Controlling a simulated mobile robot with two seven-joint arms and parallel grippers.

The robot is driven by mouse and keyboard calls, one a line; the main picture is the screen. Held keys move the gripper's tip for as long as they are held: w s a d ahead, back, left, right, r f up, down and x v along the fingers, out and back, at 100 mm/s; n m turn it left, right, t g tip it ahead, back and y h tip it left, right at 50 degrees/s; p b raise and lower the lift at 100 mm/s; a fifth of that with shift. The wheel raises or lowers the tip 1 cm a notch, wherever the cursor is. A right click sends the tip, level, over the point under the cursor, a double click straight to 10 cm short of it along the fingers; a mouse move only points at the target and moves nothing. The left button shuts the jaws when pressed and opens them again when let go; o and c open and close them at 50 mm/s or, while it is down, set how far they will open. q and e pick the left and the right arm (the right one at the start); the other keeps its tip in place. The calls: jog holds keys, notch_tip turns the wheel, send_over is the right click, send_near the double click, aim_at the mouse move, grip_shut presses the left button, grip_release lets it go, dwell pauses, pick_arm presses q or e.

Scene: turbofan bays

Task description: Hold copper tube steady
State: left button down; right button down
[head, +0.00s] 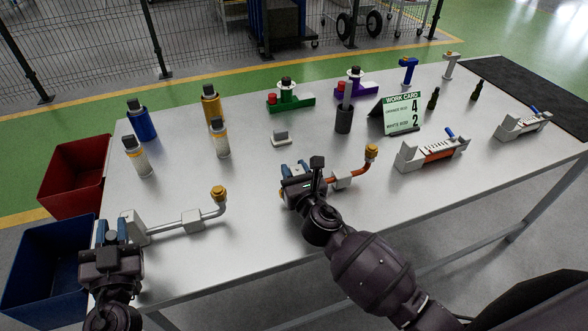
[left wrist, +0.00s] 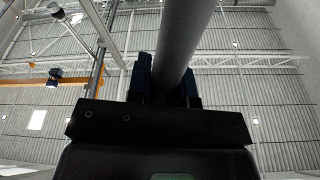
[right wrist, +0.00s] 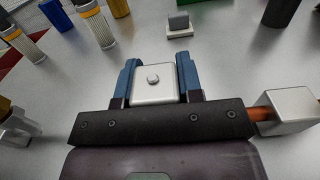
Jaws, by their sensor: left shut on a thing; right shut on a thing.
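The copper tube (head: 361,172) shows right of my right gripper in the head view, bending up to a gold nut (head: 371,152). My right gripper (head: 294,170) is shut on a white block with a round knob (right wrist: 153,84). In the right wrist view the copper tube (right wrist: 262,114) runs into another pale block (right wrist: 290,108); its middle is hidden behind my gripper. My left gripper (head: 111,232) is at the table's left edge, shut on a grey cylinder (left wrist: 182,45), beside the white end block (head: 133,227) of a grey tube (head: 175,226).
A red bin (head: 75,172) and a blue bin (head: 45,265) stand left of the table. Bottles, a dark cup (head: 343,120), a work card (head: 401,115) and two clamp fixtures (head: 432,152) (head: 522,124) stand on the table. The table between the two grippers' tubes is mostly clear.

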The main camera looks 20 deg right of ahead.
jog(key=shift+f, duration=0.45)
dwell(0.6)
jog(key=c, duration=0.8)
grip_release()
jog(key=c, duration=0.8)
